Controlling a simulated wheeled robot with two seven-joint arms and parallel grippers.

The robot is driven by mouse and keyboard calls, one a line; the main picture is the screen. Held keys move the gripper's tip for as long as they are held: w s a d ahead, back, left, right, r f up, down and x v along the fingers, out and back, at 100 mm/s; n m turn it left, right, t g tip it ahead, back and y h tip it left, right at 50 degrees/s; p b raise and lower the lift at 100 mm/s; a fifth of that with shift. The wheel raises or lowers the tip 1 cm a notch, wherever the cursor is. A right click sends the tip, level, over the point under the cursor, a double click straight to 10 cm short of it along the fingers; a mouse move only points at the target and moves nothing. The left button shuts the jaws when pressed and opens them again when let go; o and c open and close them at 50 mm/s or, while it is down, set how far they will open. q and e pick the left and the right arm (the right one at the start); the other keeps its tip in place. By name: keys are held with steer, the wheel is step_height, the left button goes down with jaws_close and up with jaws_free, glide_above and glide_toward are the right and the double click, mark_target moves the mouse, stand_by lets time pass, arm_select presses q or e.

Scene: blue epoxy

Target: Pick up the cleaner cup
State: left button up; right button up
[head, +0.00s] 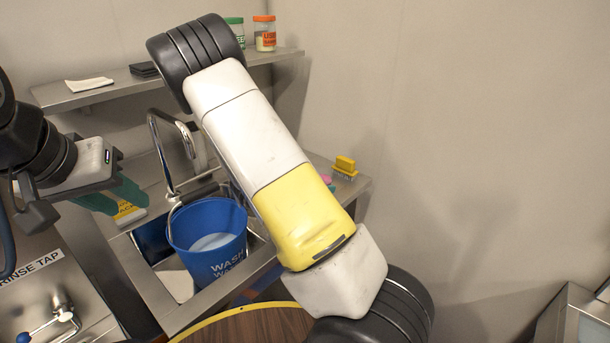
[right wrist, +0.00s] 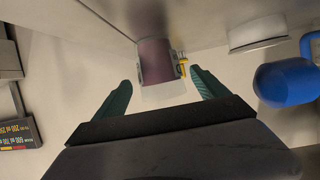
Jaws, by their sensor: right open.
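No cup is clearly recognisable in the head view. In the right wrist view a dark maroon, cup-like cylinder (right wrist: 157,62) is ahead of my right gripper (right wrist: 160,92), between the lines of its fingers. Those green fingers are spread wide, and I see nothing gripped. A white round thing with a rim (right wrist: 258,36) is at upper right. I cannot tell which is cleaner. My right arm crosses the head view and its gripper is out of sight there. My left gripper (head: 113,196) is at the left with its green fingers apart.
A blue bucket (head: 207,238) marked WASH stands at the sink. A wall shelf (head: 115,90) holds jars (head: 264,35) and a cloth (head: 89,84). A yellow sponge-like block (head: 345,164) is on the counter. A blue rounded thing (right wrist: 285,82) is right of my right gripper.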

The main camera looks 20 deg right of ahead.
steer(key=x, duration=0.6)
steer(key=shift+w+f, duration=0.1)
steer(key=shift+f, duration=0.2)
steer(key=shift+c, duration=0.4)
steer(key=c, duration=1.6)
steer(key=shift+r, duration=0.15)
